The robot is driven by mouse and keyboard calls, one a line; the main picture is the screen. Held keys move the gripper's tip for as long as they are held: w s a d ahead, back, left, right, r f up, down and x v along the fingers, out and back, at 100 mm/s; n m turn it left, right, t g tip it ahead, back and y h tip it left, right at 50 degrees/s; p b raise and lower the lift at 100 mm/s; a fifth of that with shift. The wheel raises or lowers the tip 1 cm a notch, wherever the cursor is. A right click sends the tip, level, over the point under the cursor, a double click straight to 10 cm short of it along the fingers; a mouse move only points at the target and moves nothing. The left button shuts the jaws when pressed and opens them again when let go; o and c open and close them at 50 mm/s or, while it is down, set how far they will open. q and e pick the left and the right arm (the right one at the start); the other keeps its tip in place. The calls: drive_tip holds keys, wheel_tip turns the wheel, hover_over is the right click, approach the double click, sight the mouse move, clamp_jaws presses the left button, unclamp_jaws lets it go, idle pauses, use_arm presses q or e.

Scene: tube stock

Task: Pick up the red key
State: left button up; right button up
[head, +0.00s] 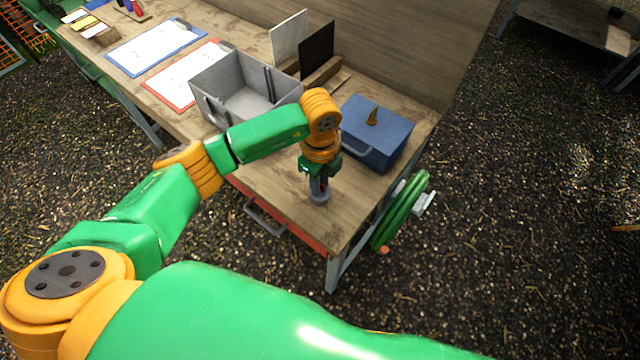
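My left gripper (319,190) points straight down at the bare front part of the wooden workbench (285,205), left of the blue box. Its dark fingers are small and partly hidden by my own wrist, so I cannot tell whether they are open or shut. A small grey round shape shows at the fingertips, at the bench top. A faint reddish spot shows between the fingers, too small to identify. I cannot make out the red key clearly. My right gripper is not in view.
A grey open bin (247,90) stands behind my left forearm. Clipboards (157,47) lie at the left. A green hose coil (402,212) hangs at the bench's right end.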

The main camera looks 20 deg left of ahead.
use_arm(q)
clamp_jaws()
